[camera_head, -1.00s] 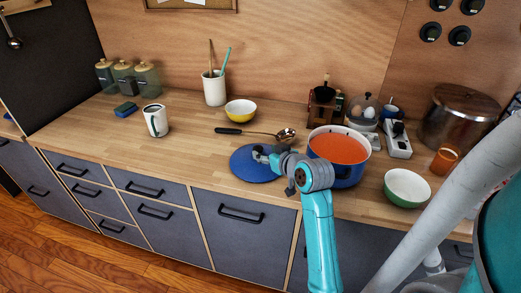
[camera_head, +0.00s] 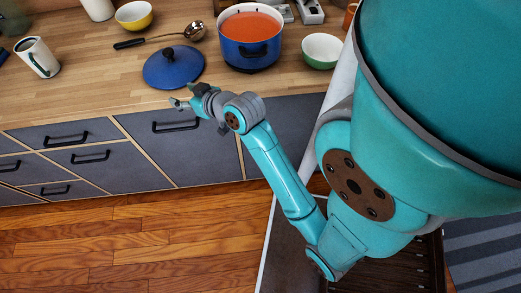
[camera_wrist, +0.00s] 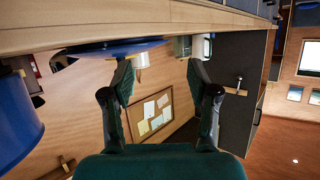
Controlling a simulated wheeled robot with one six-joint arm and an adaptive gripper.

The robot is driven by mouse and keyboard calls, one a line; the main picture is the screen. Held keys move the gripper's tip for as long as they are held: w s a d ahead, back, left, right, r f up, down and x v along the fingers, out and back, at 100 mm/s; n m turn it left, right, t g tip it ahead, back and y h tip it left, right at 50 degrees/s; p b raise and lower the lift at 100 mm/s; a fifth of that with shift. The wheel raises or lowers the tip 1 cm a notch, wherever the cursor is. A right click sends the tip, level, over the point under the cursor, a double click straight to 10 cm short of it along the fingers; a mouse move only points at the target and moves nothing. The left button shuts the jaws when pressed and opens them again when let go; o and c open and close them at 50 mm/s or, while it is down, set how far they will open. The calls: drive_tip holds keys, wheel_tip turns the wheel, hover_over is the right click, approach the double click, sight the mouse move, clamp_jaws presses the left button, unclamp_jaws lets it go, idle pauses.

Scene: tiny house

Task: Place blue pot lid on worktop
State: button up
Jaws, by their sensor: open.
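The blue pot lid (camera_head: 174,66) lies on the wooden worktop (camera_head: 95,88) in the head view, knob up, left of the blue pot. The blue pot (camera_head: 249,55) holds orange-red soup and has no lid on it. My gripper (camera_head: 180,103) is open and empty, in front of the lid near the worktop's front edge, apart from the lid. In the wrist view, which looks upside down, the fingers of my gripper (camera_wrist: 160,75) stand apart with nothing between them. The lid (camera_wrist: 115,48) shows as a blue edge beyond them, and the pot (camera_wrist: 15,120) is at left.
A ladle (camera_head: 165,37) lies behind the lid, with a yellow bowl (camera_head: 134,15) behind it. A white mug (camera_head: 38,57) stands at left and a green-white bowl (camera_head: 322,50) right of the pot. The worktop between mug and lid is clear.

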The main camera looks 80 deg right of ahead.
drive_tip(key=s+a+f+y, duration=0.1)
drive_tip(key=s+a+f, duration=0.45)
drive_tip(key=a, duration=0.45)
drive_tip(key=s+a+n+t+y, duration=0.1)
drive_tip(key=s+a+n+y, duration=0.1)
drive_tip(key=s+a, duration=0.5)
drive_tip(key=s+a+n+t+y, duration=0.1)
drive_tip(key=s+a+n+y, duration=0.1)
drive_tip(key=s+a, duration=0.6)
drive_tip(key=s+n, duration=0.1)
drive_tip(key=s, duration=0.4)
drive_tip(key=shift+s, duration=0.4)
drive_tip(key=shift+d+f, duration=0.1)
